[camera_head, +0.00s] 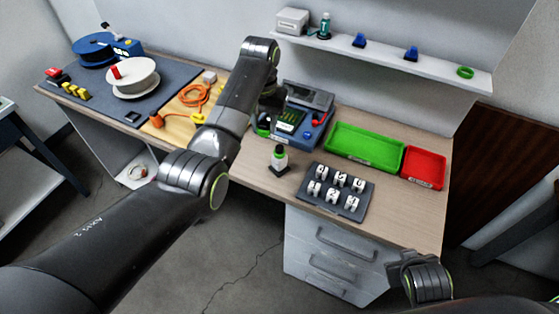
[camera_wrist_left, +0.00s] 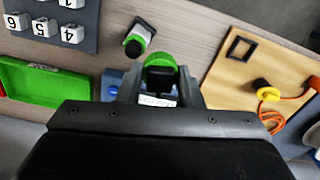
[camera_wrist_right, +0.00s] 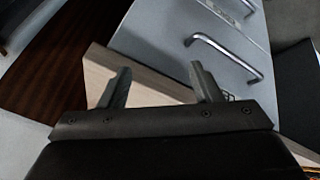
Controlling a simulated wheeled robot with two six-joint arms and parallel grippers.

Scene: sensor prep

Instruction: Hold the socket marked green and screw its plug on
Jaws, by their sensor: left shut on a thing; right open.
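My left gripper (camera_wrist_left: 160,88) is shut on a green and black piece (camera_wrist_left: 160,72), which looks like the green-marked socket. In the head view a bit of green (camera_head: 262,131) shows below the gripper, left of the grey-blue device; the arm hides most of it. I cannot tell whether a plug sits on it. A small bottle-like thing with a green band (camera_head: 279,157) stands upright on a dark base in front of the device, and shows in the left wrist view (camera_wrist_left: 140,38). My right gripper (camera_wrist_right: 162,85) is open and empty near the table's right front corner.
The grey-blue device (camera_head: 302,115) stands behind. A green tray (camera_head: 365,142), a red tray (camera_head: 424,168) and a dark rack of numbered white blocks (camera_head: 339,190) lie right. An orange cable (camera_head: 192,94) lies on a yellow board at left.

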